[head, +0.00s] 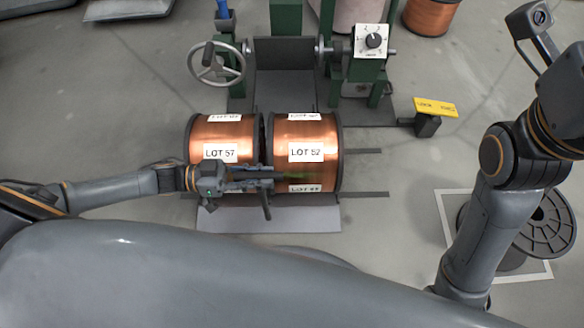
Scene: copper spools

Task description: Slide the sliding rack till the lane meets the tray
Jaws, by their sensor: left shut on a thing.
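The sliding rack (268,192) carries two copper spools side by side, the left one (205,135) labelled LOT 57 and the right one (307,135) labelled LOT 52. Dark floor rails (364,194) run out to its right. A grey tray-like plate (285,88) lies between the green stands behind the spools, roughly in line with the gap between them. My left gripper (268,180) is at the rack's front, in front of the spools, shut on a dark handle (266,208); its fingers partly hide the grip. My right arm stands at the right; its gripper is not visible.
The green machine has a handwheel (216,62) and a dial box (372,41). A dark spool (548,223) sits in a white floor square. The floor right of the rack is mostly clear.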

